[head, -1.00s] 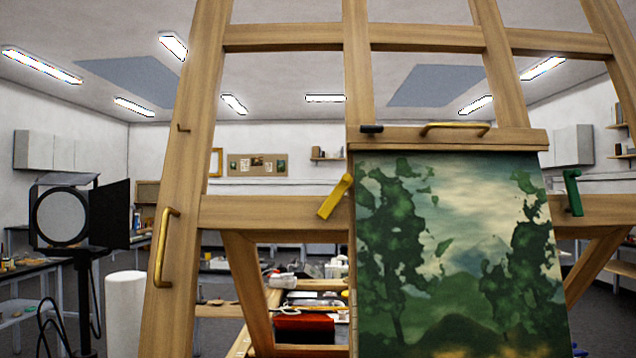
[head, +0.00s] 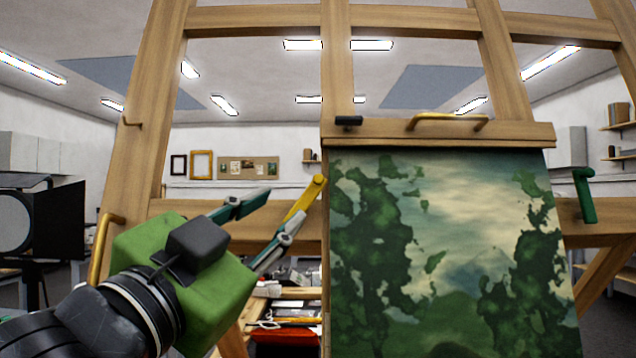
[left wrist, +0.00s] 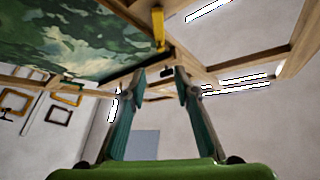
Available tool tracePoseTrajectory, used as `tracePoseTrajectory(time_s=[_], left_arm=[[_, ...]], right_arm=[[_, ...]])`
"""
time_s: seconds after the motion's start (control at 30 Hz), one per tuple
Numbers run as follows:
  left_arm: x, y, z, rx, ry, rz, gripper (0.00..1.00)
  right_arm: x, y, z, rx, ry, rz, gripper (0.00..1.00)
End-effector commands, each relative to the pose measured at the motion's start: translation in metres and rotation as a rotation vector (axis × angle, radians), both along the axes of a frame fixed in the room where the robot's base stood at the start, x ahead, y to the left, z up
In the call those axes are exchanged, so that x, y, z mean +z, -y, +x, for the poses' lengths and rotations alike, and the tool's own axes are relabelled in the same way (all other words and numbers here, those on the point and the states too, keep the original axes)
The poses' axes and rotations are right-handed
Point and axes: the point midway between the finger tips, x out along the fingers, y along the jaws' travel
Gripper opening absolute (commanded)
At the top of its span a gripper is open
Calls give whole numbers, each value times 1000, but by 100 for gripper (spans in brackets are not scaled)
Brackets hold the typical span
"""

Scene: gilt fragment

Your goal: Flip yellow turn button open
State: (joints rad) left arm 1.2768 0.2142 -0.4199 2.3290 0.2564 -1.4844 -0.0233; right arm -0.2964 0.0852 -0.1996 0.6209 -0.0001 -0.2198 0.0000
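The yellow turn button (head: 308,192) sits on the wooden easel's crossbar at the left edge of the painting (head: 445,250). It slants down to the left from its pivot end. My left gripper (head: 286,206) is open and empty, just in front of the button in the head view; one fingertip hides part of the button's lower end. In the left wrist view the button (left wrist: 158,30) stands beyond the two spread fingertips (left wrist: 160,73), apart from them. My right gripper is in neither view.
A green turn button (head: 585,195) is at the painting's right side. Brass handles are on the easel's top clamp (head: 435,121) and left post (head: 102,245). A black studio lamp (head: 45,215) stands at the left. A cluttered table lies behind the easel.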

Motion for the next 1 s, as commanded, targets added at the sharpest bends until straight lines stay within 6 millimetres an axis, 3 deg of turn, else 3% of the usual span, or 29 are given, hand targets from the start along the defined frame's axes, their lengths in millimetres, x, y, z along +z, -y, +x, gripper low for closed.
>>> tracePoseTrajectory(time_s=[0.17,0.6,0.8,1.0], left_arm=[[9,9,21,0,-4,1,28],[38,42,98,1,-3,-1,28],[43,50,114,1,-2,-1,28],[43,51,118,0,-1,-1,28]], right_arm=[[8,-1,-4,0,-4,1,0],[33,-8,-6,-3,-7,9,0],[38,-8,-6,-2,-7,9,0],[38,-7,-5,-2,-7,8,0]])
